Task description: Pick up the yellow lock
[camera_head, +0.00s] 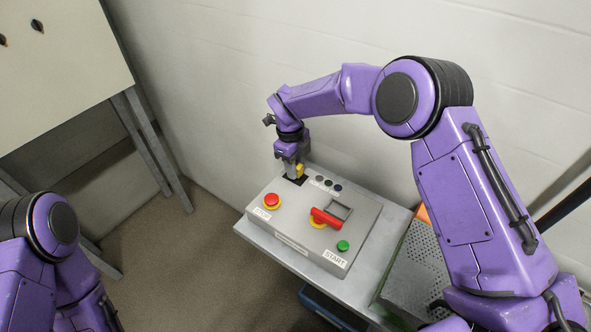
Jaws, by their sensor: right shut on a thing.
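The yellow lock (300,169) is at the back left part of the grey control box, beside a dark square patch (294,177) on its top. My right gripper (293,168) points down there and is shut on the lock, hiding part of it. I cannot tell whether the lock touches the box. My left arm shows at the lower left, but its gripper is out of view.
The control box (283,221) stands on a grey table (272,252). Its top carries a red STOP button (271,200), a red handle (326,218) and a green START button (343,245). A perforated metal bin (418,262) is at the right. A wall is close behind.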

